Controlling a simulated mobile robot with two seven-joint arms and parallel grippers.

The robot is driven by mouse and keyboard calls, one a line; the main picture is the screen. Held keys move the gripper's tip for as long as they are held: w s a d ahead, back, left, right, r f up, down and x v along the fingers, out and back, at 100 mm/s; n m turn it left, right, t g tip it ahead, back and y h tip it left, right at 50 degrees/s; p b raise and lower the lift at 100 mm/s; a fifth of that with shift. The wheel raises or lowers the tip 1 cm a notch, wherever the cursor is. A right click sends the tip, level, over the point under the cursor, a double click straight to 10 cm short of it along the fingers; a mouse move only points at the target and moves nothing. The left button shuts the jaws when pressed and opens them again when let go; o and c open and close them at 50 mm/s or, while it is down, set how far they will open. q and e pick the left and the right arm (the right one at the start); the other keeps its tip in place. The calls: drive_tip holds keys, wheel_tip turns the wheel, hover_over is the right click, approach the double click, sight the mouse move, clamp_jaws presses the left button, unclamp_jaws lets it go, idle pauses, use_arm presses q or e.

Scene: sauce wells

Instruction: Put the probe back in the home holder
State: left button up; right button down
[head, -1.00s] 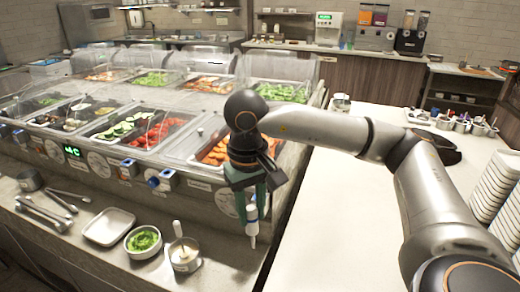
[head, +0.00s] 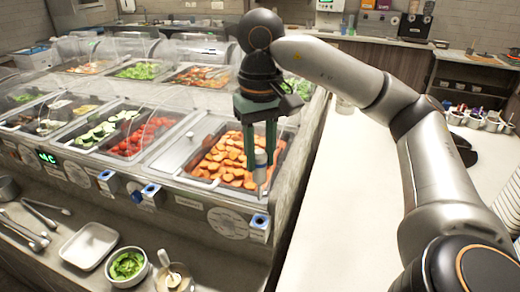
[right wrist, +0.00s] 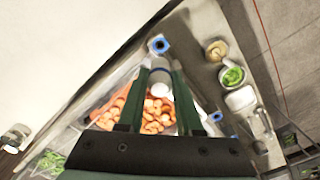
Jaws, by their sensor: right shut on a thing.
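My right gripper (head: 262,158) is shut on the probe (head: 261,173), a small white and grey-blue piece pointing down between the green fingers. In the head view the probe appears in front of the orange food pan, above the rightmost blue-topped holder (head: 259,224) on the counter front. Two more blue-topped holders, one (head: 151,190) and another (head: 107,180), sit further left. I cannot tell which is the home holder. In the right wrist view the probe (right wrist: 160,78) lies between the fingers, with a blue-topped holder (right wrist: 159,44) just beyond it, apart. My left gripper is not in view.
The orange food pan (head: 215,165) lies behind the probe. A clear sneeze guard (head: 85,105) covers the other pans. A white tray (head: 90,246), a bowl of greens (head: 127,266) and a sauce pot (head: 174,280) stand on the front ledge. The white counter (head: 345,200) at right is mostly bare.

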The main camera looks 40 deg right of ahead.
sight(260, 199)
drive_tip(key=shift+s+f+b, duration=0.1)
drive_tip(key=shift+f+b, duration=0.45)
drive_tip(key=shift+f, duration=0.9)
drive_tip(key=shift+f+b, duration=1)
drive_tip(key=shift+f, duration=0.3)
drive_tip(key=shift+f+b, duration=0.4)
drive_tip(key=shift+b, duration=0.1)
drive_tip(key=shift+f+b, duration=2.2)
drive_tip(key=shift+f, duration=0.3)
drive_tip(key=c, duration=0.5)
unclamp_jaws()
drive_tip(key=shift+r, duration=0.15)
